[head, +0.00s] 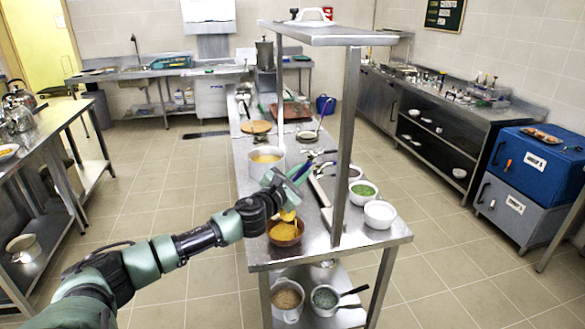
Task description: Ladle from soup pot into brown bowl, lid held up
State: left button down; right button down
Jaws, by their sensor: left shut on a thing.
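The soup pot (253,165), a silver pot with yellow soup, stands open on the steel counter. The brown bowl (285,240) stands nearer me at the counter's front left corner, with orange-yellow food in it. My left gripper (284,186) is above the counter between pot and bowl, shut on what looks like the ladle. A blue part (302,170) shows beyond the fingers, and a yellow patch (288,215) shows below them, just above the bowl. The arm hides most of the ladle. I cannot make out a held lid. My right gripper is not in view.
A shelf post (345,150) rises right of the bowl. Two pots (287,299) (325,299) stand on the lower shelf. Open floor lies on both sides.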

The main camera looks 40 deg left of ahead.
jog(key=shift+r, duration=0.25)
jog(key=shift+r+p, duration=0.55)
jog(key=shift+p, duration=0.15)
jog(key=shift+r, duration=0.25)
jog(key=shift+p, duration=0.3)
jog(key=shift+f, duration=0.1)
pick_arm(q)
jog(key=w+d+f+m+b, duration=0.1)
jog(key=d+f+m, duration=1.2)
jog(key=d+f, duration=0.2)
jog(key=shift+w+d+f, duration=0.25)
jog(key=shift+d+f, duration=0.05)
jog(key=shift+f, duration=0.2)
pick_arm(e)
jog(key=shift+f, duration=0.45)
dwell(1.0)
